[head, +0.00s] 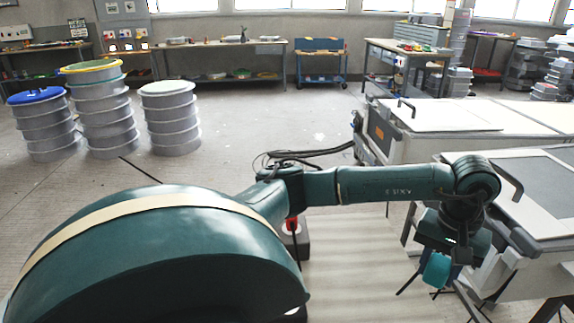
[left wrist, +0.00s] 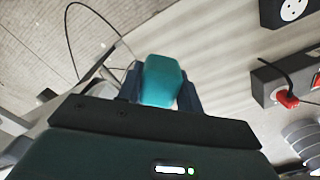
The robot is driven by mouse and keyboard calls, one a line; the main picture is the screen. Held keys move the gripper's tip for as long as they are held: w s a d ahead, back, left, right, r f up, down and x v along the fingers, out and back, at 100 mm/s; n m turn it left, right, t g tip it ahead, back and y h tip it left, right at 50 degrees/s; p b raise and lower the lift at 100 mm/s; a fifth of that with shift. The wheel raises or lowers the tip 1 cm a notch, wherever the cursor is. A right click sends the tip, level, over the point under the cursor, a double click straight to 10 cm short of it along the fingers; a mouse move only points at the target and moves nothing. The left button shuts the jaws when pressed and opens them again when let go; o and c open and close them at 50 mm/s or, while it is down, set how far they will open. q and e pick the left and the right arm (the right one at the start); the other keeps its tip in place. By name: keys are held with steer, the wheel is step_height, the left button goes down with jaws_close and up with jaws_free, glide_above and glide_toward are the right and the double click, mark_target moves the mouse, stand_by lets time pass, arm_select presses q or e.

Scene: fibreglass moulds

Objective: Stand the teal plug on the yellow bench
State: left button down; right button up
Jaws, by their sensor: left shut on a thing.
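The teal plug (head: 437,270) is in my left gripper (head: 440,277) at the lower right of the head view, held in the air beside a grey-topped unit. In the left wrist view the plug (left wrist: 162,80) sits between the two dark fingers of my left gripper (left wrist: 160,92), which are shut on it. Its far end sticks out past the fingers, and its lower part is hidden by the gripper body. I see no bench that is clearly yellow. My right gripper is not in view.
Grey-topped units (head: 545,190) stand close by on the right, with a raised handle (head: 508,180). Stacks of grey round moulds (head: 172,120) stand at left. A red plug sits in a dark socket box (left wrist: 268,86). Workbenches (head: 215,44) line the far wall. The middle floor is open.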

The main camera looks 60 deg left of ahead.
mark_target(399, 304)
arm_select(q)
steer(key=w+a+f+n+b, duration=0.1)
steer(key=a+f, duration=0.1)
steer(key=f, duration=0.4)
steer(key=a+f+n+b, duration=0.1)
steer(key=a+f+b, duration=0.1)
steer(key=f, duration=0.3)
steer(key=w+a+f+n+b, duration=0.1)
steer(key=a+f+n+b, duration=0.1)
steer(key=f, duration=0.4)
steer(key=shift+w+f, duration=0.3)
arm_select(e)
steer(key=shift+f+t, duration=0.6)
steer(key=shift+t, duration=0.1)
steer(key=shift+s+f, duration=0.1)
arm_select(q)
steer(key=shift+f, duration=0.2)
steer(key=c, duration=0.9)
jaws_free()
steer(key=shift+r, duration=0.1)
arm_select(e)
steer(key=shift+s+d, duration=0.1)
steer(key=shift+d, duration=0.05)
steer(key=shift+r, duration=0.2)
